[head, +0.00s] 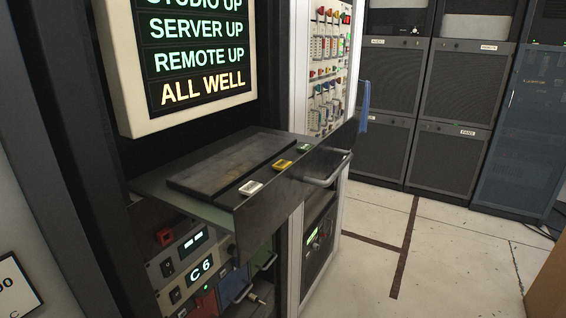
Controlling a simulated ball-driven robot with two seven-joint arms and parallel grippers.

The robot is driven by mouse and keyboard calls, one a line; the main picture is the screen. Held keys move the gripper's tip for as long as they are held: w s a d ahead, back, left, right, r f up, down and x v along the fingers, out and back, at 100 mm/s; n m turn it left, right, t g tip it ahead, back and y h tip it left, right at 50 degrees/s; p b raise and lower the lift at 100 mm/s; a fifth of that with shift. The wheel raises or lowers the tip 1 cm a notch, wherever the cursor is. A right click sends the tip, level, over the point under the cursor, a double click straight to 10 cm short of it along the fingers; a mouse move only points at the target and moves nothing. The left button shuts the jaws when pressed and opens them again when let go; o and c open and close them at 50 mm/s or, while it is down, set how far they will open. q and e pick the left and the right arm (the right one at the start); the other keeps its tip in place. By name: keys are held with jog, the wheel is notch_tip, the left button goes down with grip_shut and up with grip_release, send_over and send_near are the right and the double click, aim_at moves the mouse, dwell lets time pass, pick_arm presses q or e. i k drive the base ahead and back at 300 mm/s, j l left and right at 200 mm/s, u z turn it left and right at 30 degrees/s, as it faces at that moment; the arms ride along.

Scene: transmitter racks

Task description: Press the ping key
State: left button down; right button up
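An open drawer (290,195) sticks out from the rack, with a dark flat panel (228,160) on top. Along its front edge sit three keys: a white key (250,188), a yellow key (282,165) and a green key (303,147). Their labels are too small to read, so I cannot tell which is the ping key. Above, a lit screen (200,56) in a cream frame shows "SERVER UP", "REMOTE UP" and "ALL WELL"; its top line is partly cut off. Neither of my grippers is in view.
Below the drawer are rack units (185,255), one displaying "C6". A white patch panel (325,60) with many cables stands behind. Dark cabinets (465,80) line the back right. The pale floor (450,250) at right is mostly clear. A brown object (550,285) is at the lower right edge.

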aim_at(281, 165)
jog(key=i+l+u, duration=0.4)
jog(key=l+u, duration=0.2)
jog(key=i+l+u, duration=0.25)
jog(key=l, duration=0.25)
jog(key=k+j, duration=0.05)
jog(key=k, duration=0.05)
